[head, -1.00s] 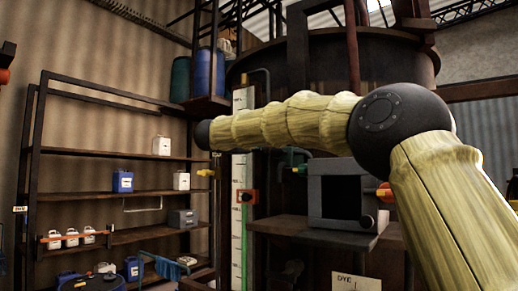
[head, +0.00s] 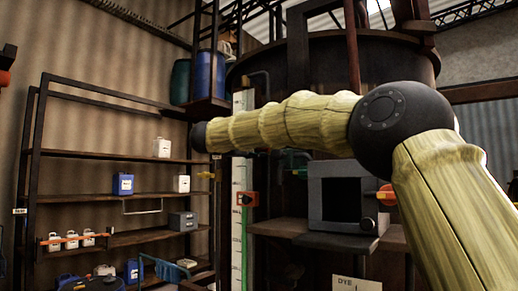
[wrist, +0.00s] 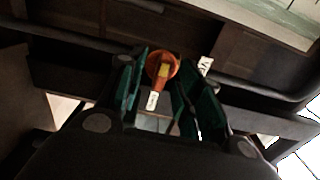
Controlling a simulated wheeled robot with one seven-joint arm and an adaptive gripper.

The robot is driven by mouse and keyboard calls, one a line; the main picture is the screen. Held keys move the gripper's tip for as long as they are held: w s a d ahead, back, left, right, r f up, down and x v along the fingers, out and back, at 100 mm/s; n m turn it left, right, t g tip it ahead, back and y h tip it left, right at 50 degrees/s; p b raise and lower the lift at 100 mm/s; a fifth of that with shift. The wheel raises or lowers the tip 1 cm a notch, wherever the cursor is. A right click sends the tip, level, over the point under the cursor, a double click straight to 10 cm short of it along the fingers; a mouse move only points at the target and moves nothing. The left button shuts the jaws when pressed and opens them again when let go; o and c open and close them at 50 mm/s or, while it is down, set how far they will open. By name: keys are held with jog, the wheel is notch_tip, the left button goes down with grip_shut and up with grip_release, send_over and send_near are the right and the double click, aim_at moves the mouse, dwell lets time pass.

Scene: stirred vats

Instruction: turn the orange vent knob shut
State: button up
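In the wrist view an orange round knob (wrist: 161,66) with a yellow mark shows beyond my gripper, between its fingers in the picture. A white tag hangs just below it. My gripper (wrist: 159,78) has two green-padded fingers, spread apart with nothing between the pads that I can see. I cannot tell how far the knob is from the fingertips; no contact shows.
A grey box with a dark opening (head: 314,205) stands on a dark bench below my arm. A tall white scale (head: 238,240) carries an orange-framed fitting. Shelves (head: 75,198) with jugs stand at left. A large dark vat (head: 400,70) is behind. Dark bars cross the wrist view.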

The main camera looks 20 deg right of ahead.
jog(key=v, duration=1)
jog(key=shift+s+a, duration=0.2)
jog(key=shift+a, duration=0.05)
jog(key=shift+d, duration=0.1)
